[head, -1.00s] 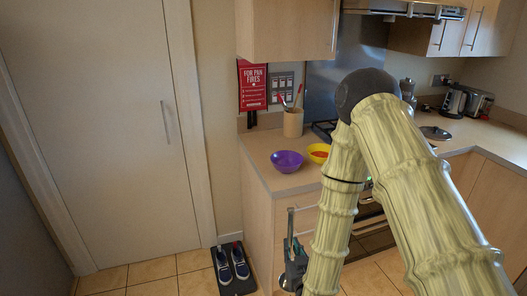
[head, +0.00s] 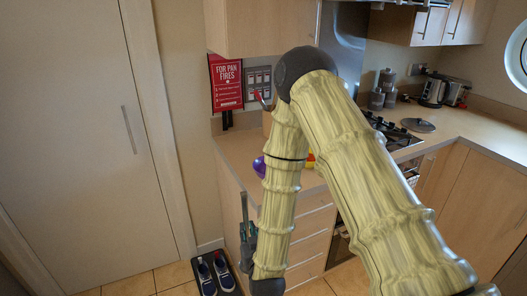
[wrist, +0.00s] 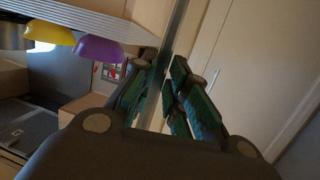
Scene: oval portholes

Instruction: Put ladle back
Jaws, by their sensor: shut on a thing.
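My gripper (head: 247,236) is low beside the left end of the counter, below the worktop. It is shut on a thin grey upright shaft, which I take as the ladle (head: 244,205). In the wrist view the ladle (wrist: 168,72) runs between the green finger pads of my gripper (wrist: 160,95). The ladle's bowl cannot be made out. A tan utensil pot (head: 267,122) stands at the back of the counter, mostly hidden behind my arm. A red-handled utensil (head: 258,96) sticks up from it.
A hob (head: 392,131) and a dark lid (head: 418,125) are farther right. Shoes (head: 215,272) lie on a floor mat. A door (head: 75,130) is at left.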

